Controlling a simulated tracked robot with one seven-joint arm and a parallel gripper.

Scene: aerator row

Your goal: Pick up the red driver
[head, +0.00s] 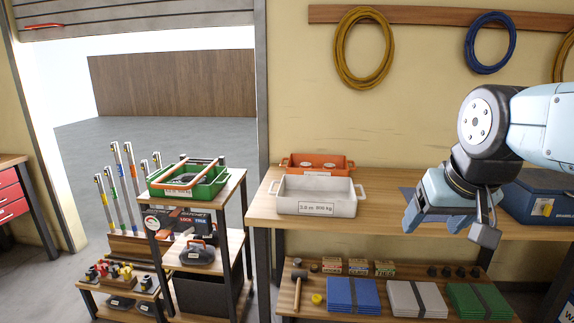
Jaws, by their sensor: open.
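I cannot make out a red driver for certain. Small red, yellow and black items (110,270) stand close together on the low wooden shelf at the lower left of the head view. They are too small to tell apart, and a red driver may be among them. My gripper (437,226) hangs at the right, pointing down in front of the wooden bench. It is open, with nothing seen between its fingers. It is far to the right of those small items.
A green crate (211,190) tops the left rack, above a dark case (197,254). The bench holds a white bin (316,198), an orange bin (318,161) and a blue case (540,199). Below lie a mallet (298,286) and folded cloths (353,295). Open floor shows through the doorway.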

